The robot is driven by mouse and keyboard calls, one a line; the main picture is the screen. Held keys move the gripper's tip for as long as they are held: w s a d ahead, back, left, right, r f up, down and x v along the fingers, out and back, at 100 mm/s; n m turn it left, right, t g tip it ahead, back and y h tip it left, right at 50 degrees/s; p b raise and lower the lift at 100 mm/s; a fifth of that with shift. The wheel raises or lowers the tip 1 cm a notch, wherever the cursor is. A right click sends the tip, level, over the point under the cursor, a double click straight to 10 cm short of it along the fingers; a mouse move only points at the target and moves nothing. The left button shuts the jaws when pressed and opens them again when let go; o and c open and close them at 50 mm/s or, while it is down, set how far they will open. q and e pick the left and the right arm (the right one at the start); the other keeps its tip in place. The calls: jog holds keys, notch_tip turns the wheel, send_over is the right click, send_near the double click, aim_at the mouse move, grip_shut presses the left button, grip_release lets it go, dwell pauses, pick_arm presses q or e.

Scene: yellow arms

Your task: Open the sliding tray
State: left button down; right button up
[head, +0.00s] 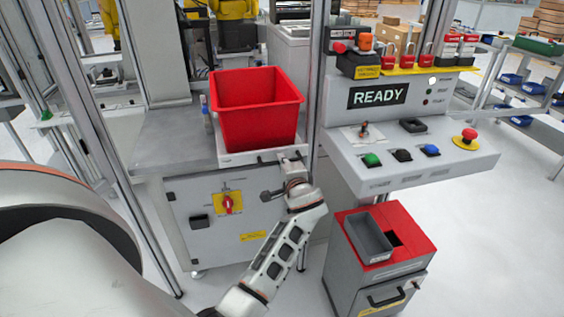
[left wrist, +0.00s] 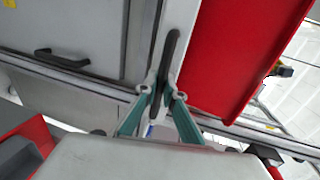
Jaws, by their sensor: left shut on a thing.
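The sliding tray (head: 236,158) is a pale, flat tray at the machine's front edge, with a red bin (head: 256,118) standing on it. The tray's handle is a dark bar, seen in the left wrist view (left wrist: 170,58). My left gripper (head: 292,163) is at the tray's front right corner. In the left wrist view its teal fingers (left wrist: 157,92) come together on the dark bar, shut on it. In the head view my wrist hides most of the grip. My right gripper is in neither view.
A control console (head: 410,150) with a READY display and several buttons stands to the right. Below it is a grey cabinet (head: 380,265) with a red top. A metal post (head: 318,75) rises close to the tray's right side. Open floor lies in front.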

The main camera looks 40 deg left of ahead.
pick_arm(q)
jog(key=shift+s+d, duration=0.1)
jog(key=shift+d, duration=0.05)
dwell(0.3)
jog(key=c, duration=2.2)
grip_release()
jog(key=shift+o, duration=0.2)
